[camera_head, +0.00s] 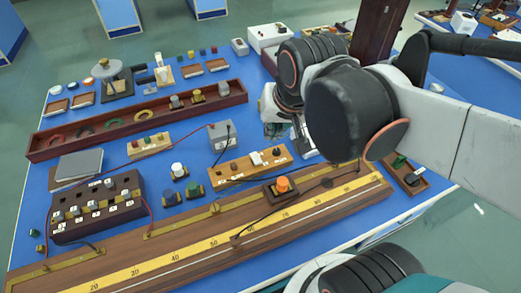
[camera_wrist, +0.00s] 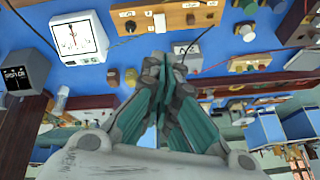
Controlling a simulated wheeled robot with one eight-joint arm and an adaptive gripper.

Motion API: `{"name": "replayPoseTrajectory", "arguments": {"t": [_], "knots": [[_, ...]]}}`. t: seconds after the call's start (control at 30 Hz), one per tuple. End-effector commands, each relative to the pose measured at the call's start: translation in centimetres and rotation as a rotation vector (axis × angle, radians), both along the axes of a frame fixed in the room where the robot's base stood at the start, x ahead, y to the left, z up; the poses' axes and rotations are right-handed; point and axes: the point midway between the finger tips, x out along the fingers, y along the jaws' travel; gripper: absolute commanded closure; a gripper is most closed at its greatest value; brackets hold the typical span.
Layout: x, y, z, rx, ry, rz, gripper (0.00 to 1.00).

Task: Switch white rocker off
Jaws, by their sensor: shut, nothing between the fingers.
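In the wrist view the white rocker (camera_wrist: 159,21) shows at the top centre, on the same orange-brown board (camera_wrist: 210,13). My gripper (camera_wrist: 166,62) is shut and empty, its fingertips pointing towards the board and appearing just below the rocker in that view. I see no contact with the rocker. Which way the rocker is tipped is too small to tell. In the head view my arm hides most of the gripper.
A white dial meter (camera_wrist: 78,38) stands beside the board. A grey box (camera_head: 222,135) with a cable is behind it. A long brown tray (camera_head: 140,120) lies farther back.

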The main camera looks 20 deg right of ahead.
Motion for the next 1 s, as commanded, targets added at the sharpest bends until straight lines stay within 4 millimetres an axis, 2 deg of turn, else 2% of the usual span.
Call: {"name": "replayPoseTrajectory", "arguments": {"t": [0.5, 1.0], "knots": [[4.3, -0.4, -0.2, 0.144, 0.197, -0.391, 1.0], [8.1, -0.7, -2.3, 0.21, 0.37, -0.795, 1.0]]}}
